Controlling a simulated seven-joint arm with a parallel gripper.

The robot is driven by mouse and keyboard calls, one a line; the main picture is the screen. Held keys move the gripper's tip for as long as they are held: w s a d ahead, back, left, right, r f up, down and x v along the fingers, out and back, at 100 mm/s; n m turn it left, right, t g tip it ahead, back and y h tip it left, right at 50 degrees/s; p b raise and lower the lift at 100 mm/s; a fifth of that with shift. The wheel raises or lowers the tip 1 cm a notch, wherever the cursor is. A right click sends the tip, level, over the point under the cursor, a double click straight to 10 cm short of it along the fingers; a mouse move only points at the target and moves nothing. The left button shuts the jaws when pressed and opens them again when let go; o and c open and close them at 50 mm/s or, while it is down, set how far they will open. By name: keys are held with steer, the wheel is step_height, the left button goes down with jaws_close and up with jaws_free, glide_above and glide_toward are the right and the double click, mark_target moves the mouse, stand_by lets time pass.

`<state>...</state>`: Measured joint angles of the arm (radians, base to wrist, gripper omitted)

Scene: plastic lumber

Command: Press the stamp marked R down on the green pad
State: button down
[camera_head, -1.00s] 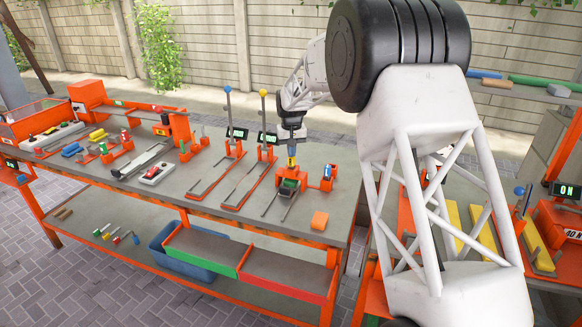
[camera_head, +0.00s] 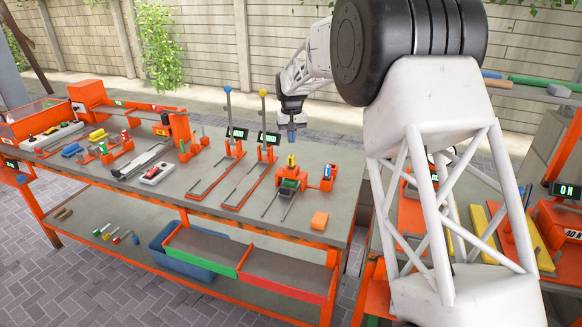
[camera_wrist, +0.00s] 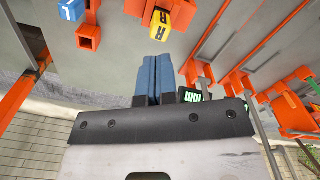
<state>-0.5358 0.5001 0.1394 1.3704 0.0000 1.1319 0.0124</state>
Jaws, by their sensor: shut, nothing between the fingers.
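The yellow stamp (camera_head: 291,161) stands upright at the orange fixture with the green pad (camera_head: 289,184); I cannot tell whether its base touches the pad. In the wrist view the yellow stamp (camera_wrist: 162,25) shows a black letter R. My gripper (camera_head: 292,138) is above the stamp, apart from it, with its blue fingers closed together and empty. The fingers also show in the wrist view (camera_wrist: 155,62), beside the stamp in the picture. The stamp's underside and its contact with the fixture are hidden.
A blue stamp (camera_head: 327,171) sits in an orange holder to the right. Two tall posts with blue and yellow knobs (camera_head: 263,94) stand left of the fixture. The air around my gripper is clear.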

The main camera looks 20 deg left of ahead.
steer(key=shift+r, duration=1.15)
steer(key=s+d+r+m, duration=0.1)
steer(key=s+d+r, duration=0.3)
steer(key=s+d, duration=0.5)
steer(key=s+d+r+m+t, duration=0.1)
steer(key=s+d+r, duration=0.4)
steer(key=d, duration=0.7)
steer(key=s+d+r+m, duration=0.1)
steer(key=s+d+r, duration=0.3)
steer(key=s+d, duration=0.5)
steer(key=s+d+m+t, duration=0.1)
steer(key=s+d+m, duration=0.1)
steer(key=s+d, duration=1.25)
steer(key=s+d+f, duration=0.3)
steer(key=s+f, duration=0.1)
steer(key=s, duration=0.5)
steer(key=s+d+f+m, duration=0.1)
steer(key=s+d+f, duration=0.2)
steer(key=s, duration=0.6)
steer(key=shift+d+f+t, duration=0.2)
steer(key=shift+f+t, duration=0.1)
steer(key=shift+f, duration=0.1)
